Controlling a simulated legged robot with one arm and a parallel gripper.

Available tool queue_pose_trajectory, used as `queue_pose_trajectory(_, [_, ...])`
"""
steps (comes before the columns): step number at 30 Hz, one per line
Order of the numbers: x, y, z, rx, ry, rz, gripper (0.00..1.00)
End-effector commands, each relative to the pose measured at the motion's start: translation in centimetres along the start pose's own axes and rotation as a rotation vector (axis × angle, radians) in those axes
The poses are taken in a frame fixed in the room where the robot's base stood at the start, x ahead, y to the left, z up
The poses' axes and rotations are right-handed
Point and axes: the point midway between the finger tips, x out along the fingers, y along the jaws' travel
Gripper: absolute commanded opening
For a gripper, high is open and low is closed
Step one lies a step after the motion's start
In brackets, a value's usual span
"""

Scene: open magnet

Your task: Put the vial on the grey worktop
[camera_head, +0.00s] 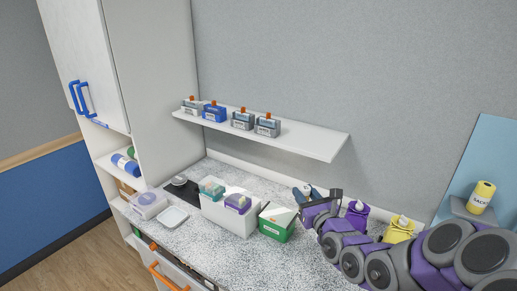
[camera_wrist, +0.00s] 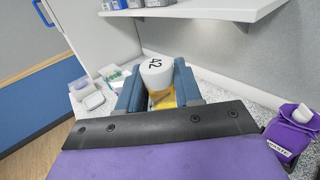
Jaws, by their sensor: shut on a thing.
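The vial (camera_wrist: 156,73) shows in the wrist view, with a white cap marked 42 and a yellow body below. My gripper (camera_wrist: 157,88) is shut on it, with one blue finger on each side. In the head view my gripper (camera_head: 306,192) is above the back part of the worktop, right of the green box; I cannot make out the vial there. The speckled grey worktop (camera_head: 185,242) runs along the wall below the shelf. The vial's lower end is hidden by my gripper's body in the wrist view.
A white bin (camera_head: 228,218) with boxes and a green box (camera_head: 277,224) stand mid-worktop. A wall shelf (camera_head: 300,138) holds several small boxes. Another yellow bottle (camera_head: 481,197) stands far right.

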Motion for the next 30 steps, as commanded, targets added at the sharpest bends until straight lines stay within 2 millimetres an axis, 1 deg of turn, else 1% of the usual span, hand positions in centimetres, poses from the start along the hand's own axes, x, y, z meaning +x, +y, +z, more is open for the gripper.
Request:
queue_pose_trajectory(5, [0.0,-0.1,-0.5,0.002,0.002,0.002,0.0])
queue_pose_trajectory(11, [-0.1,-0.9,-3.1,0.004,0.006,0.018,0.0])
queue_pose_trajectory(20, [-1.0,-1.7,-8.7,0.006,0.007,0.073,0.0])
queue_pose_trajectory(30, [-3.1,-1.6,-14.9,0.007,0.004,0.154,0.0])
